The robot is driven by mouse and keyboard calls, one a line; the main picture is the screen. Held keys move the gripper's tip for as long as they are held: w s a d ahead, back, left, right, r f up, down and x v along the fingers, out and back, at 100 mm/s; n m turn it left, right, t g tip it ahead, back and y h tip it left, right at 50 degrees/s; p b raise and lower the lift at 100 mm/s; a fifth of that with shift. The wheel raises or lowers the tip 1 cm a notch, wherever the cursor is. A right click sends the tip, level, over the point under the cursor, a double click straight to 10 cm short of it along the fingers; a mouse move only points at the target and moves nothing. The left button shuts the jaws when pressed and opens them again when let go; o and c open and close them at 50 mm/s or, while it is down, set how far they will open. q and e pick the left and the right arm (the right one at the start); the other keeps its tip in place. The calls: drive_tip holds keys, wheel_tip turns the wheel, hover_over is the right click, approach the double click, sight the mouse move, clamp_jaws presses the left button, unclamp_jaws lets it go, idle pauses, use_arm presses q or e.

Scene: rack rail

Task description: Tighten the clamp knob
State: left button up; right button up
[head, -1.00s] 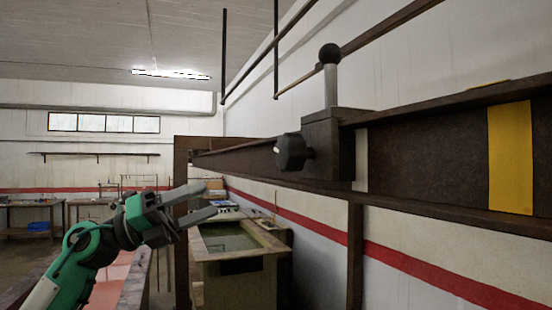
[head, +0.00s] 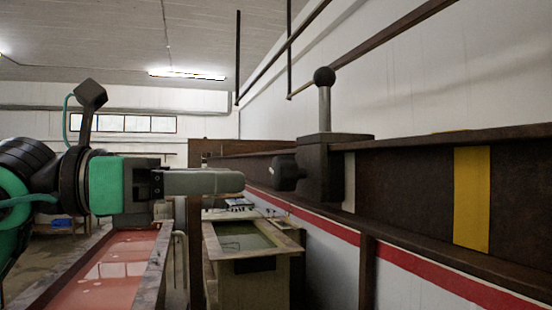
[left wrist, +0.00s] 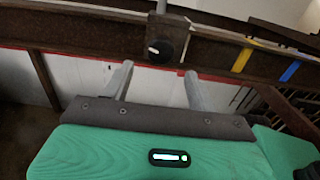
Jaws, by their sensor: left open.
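The clamp knob (head: 286,172) is dark and faceted, on the left face of a dark clamp block (head: 321,168) on the rail. A grey lever (head: 325,108) with a black ball top (head: 324,76) stands upright from the block. My left gripper (head: 242,181) is level and points right at the knob, with a gap before it. In the left wrist view the two grey fingers of my left gripper (left wrist: 159,68) are spread wide and empty. The knob (left wrist: 159,51) shows beyond them, between their tips. My right gripper is not in view.
The dark rail (head: 405,195) runs along the wall, with a yellow band (head: 471,200) right of the clamp. A blue band (left wrist: 290,71) shows in the left wrist view. Below stand a tank (head: 250,253) and a trough with reddish liquid (head: 115,272).

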sight(275, 178)
use_arm(q)
drive_tip(key=p+x, duration=0.2)
drive_tip(key=x, duration=0.4)
drive_tip(key=shift+d+r+p, duration=0.1)
drive_tip(key=shift+r+p, duration=0.05)
drive_tip(key=shift+p, duration=0.15)
drive_tip(key=shift+w+d, duration=0.15)
drive_tip(key=shift+d, duration=0.45)
